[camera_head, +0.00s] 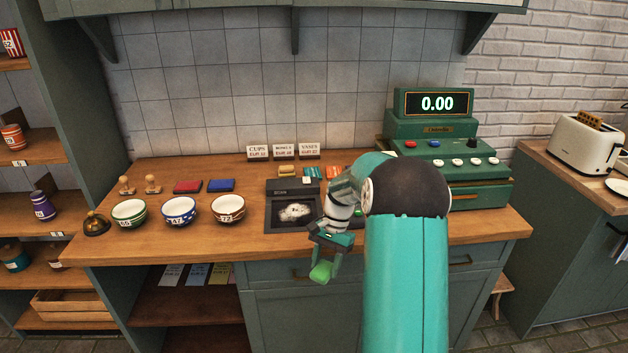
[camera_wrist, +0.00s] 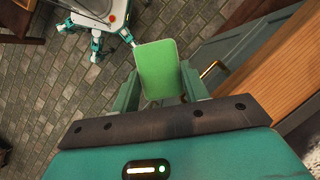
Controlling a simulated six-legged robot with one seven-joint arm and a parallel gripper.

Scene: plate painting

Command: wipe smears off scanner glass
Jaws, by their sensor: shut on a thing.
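The scanner (camera_head: 291,188) is a dark flat box on the wooden counter, and a whitish smear (camera_head: 294,212) lies on its black glass. My arm hides its right side. My gripper (camera_head: 325,262) is in front of the counter edge, to the right of and nearer than the scanner. It is shut on a green sponge (camera_head: 321,272), which hangs clear of the counter. In the wrist view the green sponge (camera_wrist: 158,69) sits between both fingers, with the floor behind it.
Several numbered bowls (camera_head: 179,210) and a brass bell (camera_head: 96,224) stand left of the scanner. Stamps and red and blue ink pads (camera_head: 221,185) lie behind them. A green cash register (camera_head: 440,150) stands at the right. The wooden counter (camera_head: 110,248) has bare room along its front.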

